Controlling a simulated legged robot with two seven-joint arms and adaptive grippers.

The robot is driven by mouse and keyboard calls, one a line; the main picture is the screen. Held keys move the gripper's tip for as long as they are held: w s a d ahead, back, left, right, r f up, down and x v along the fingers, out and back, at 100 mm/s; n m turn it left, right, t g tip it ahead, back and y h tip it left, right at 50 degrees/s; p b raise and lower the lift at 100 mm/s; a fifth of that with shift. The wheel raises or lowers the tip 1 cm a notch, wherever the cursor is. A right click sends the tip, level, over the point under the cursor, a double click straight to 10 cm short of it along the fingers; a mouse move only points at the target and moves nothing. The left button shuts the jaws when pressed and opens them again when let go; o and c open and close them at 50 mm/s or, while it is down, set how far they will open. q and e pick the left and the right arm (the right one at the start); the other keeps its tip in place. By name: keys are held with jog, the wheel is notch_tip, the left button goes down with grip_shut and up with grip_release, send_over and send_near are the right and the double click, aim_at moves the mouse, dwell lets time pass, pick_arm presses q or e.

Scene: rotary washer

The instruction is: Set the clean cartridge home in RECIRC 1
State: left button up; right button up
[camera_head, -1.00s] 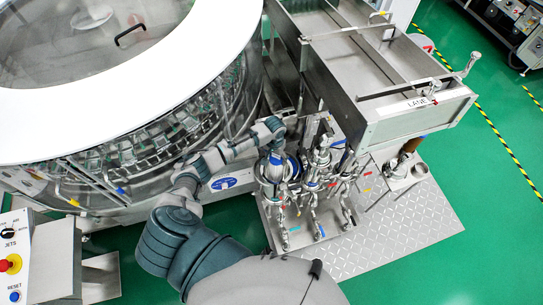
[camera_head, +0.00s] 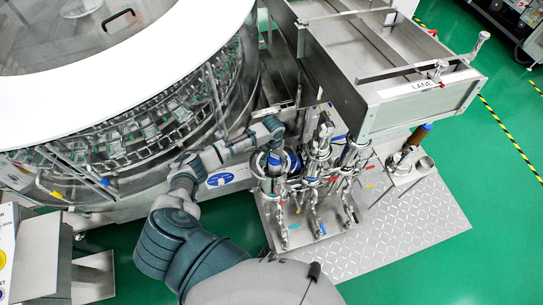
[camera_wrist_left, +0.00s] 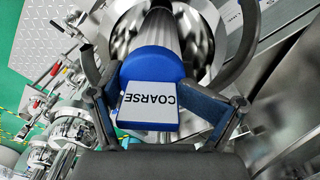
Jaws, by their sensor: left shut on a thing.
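My left gripper (camera_head: 274,132) reaches in from the left over the leftmost of several steel filter housings (camera_head: 272,182). In the left wrist view the gripper (camera_wrist_left: 155,85) is shut on the blue head (camera_wrist_left: 152,62) of a cartridge with a white tag (camera_wrist_left: 148,114) reading COARSE. Its pale grey cylindrical body (camera_wrist_left: 162,28) points into the round steel mouth of a housing (camera_wrist_left: 200,25). How deep it sits is hidden by the blue head. In the head view a bit of blue (camera_head: 274,160) shows at this housing. Which housing is RECIRC 1 cannot be read. My right gripper is not in view.
A brown cartridge with a blue top (camera_head: 410,143) stands on a holder at right. A steel trough labelled LANE (camera_head: 420,88) overhangs the housings behind. The round washer (camera_head: 130,140) stands close on the left. Bare tread plate (camera_head: 410,215) lies at front right.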

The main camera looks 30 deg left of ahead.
pick_arm(q)
jog(key=shift+d+f, duration=0.2)
jog(key=shift+f, duration=0.5)
jog(key=shift+a+f+b, duration=0.25)
jog(key=shift+a+f, duration=0.3)
jog(key=shift+f, duration=0.25)
jog(key=shift+a+f+b, duration=0.25)
jog(key=shift+a+f, duration=0.3)
jog(key=shift+f, duration=0.2)
jog(key=shift+d+r, duration=0.2)
jog(key=shift+d, duration=0.65)
jog(key=o, duration=1.8)
jog(key=shift+c, duration=0.2)
jog(key=shift+a+f, duration=0.2)
jog(key=shift+a, duration=0.45)
jog(key=shift+d+r, duration=0.15)
jog(key=shift+d, duration=0.35)
jog(key=shift+a, duration=0.15)
jog(key=shift+a+r, duration=0.1)
jog(key=shift+r, duration=0.05)
notch_tip(320, 180, up, 12)
jog(key=shift+f, duration=0.15)
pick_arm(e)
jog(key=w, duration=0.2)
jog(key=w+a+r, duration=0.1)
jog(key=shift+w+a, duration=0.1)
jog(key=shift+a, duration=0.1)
